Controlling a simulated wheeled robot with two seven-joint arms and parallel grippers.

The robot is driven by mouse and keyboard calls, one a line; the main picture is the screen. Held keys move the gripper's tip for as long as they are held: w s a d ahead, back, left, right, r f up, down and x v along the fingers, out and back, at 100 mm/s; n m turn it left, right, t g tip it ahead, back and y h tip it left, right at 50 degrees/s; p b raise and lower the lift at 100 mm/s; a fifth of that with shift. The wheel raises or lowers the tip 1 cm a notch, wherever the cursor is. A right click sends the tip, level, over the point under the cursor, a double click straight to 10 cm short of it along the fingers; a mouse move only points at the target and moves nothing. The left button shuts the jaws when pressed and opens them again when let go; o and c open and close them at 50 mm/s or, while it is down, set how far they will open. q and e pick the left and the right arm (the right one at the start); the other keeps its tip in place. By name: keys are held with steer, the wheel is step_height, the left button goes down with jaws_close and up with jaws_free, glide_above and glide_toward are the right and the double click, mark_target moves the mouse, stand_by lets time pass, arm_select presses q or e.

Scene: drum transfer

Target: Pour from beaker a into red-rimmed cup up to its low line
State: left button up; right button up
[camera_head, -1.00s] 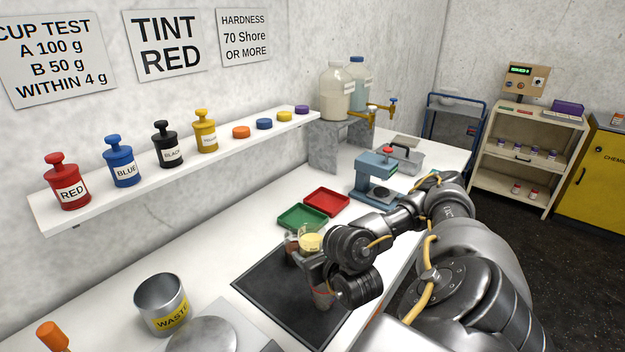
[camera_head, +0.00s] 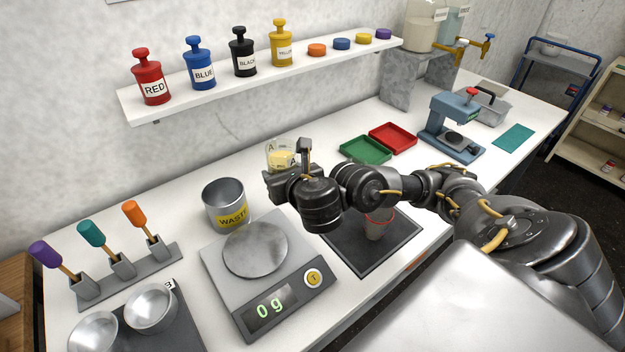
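Beaker a (camera_head: 279,157) is clear, marked with an A, and holds pale yellow liquid. My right gripper (camera_head: 291,170) appears shut on it, beyond the scale and right of the waste can. The beaker looks roughly upright; its lower part is hidden by the gripper. The red-rimmed cup (camera_head: 377,228) stands on the dark mat (camera_head: 345,248), partly hidden behind my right wrist and forearm. Its low line and contents cannot be made out. The beaker is left of the cup, apart from it. My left gripper is not in view.
A waste can (camera_head: 225,206) and a scale (camera_head: 285,299) reading 0 g stand left of the mat. Green (camera_head: 366,151) and red (camera_head: 393,138) trays lie behind my arm. Coloured-handled tools (camera_head: 120,262) and metal bowls (camera_head: 150,309) are at the left front.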

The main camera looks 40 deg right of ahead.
steer(key=w+a+r+n+y+b, duration=0.1)
steer(key=w+a+r+n+y, duration=0.1)
steer(key=w+a+r, duration=0.2)
steer(key=shift+w+a+r+n+y, duration=0.35)
steer(key=shift+a+r, duration=0.75)
steer(key=shift+r, duration=0.85)
steer(key=shift+a, duration=0.1)
